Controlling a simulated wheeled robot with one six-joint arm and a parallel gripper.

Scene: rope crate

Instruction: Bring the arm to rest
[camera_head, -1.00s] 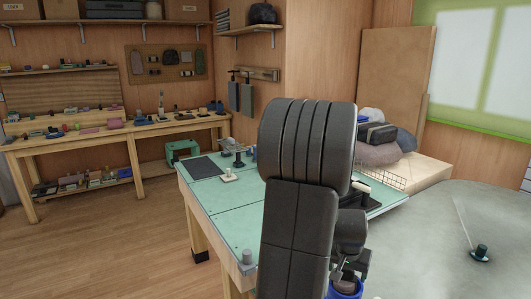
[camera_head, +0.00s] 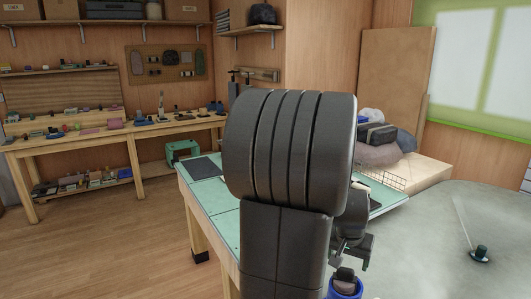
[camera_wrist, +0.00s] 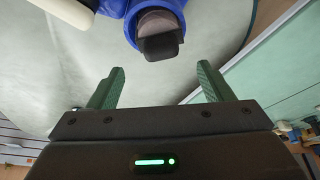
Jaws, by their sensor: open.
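My gripper (camera_wrist: 160,88) is open in the wrist view, its two green fingers apart with nothing between them. Ahead of the fingers is a blue round container (camera_wrist: 133,32) with a dark-capped object (camera_wrist: 160,42) standing in it; the fingers are clear of both. In the head view my gripper (camera_head: 358,248) is partly hidden behind my large dark arm links. The blue container (camera_head: 345,294) shows just below it at the bottom edge.
A grey rounded table (camera_head: 430,235) holds a dark green knobbed piece (camera_head: 480,254) at the right. A green-topped workbench (camera_head: 212,205) stands behind my arm, with a wire rack (camera_head: 392,180) and sacks (camera_head: 375,154) beyond. The floor at left is open.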

